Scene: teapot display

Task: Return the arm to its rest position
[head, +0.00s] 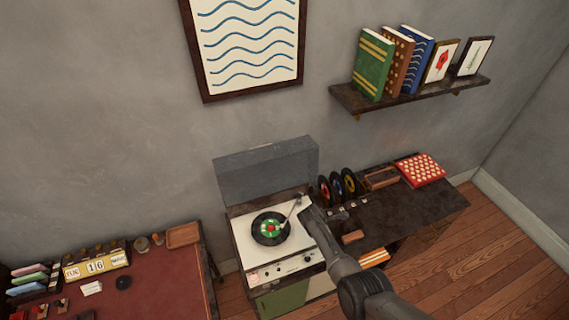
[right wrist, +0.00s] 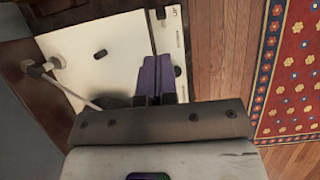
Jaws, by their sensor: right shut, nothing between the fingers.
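My right arm reaches up from the bottom of the head view. Its gripper (head: 304,207) is over the right edge of a record player (head: 245,238), beside the tonearm (head: 293,210). In the right wrist view the right gripper's fingers (right wrist: 155,62) are shut and empty above the player's white top (right wrist: 110,38). The tonearm (right wrist: 75,92) shows at the left there, apart from the fingers. My left gripper is in neither view.
A dark table (head: 410,210) right of the player holds upright records (head: 348,182), a wooden tray (head: 382,179) and a red dotted box (head: 421,169). A red-topped desk (head: 150,285) stands at left. A shelf (head: 410,98) hangs above. Wooden floor (head: 480,255) is clear at right.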

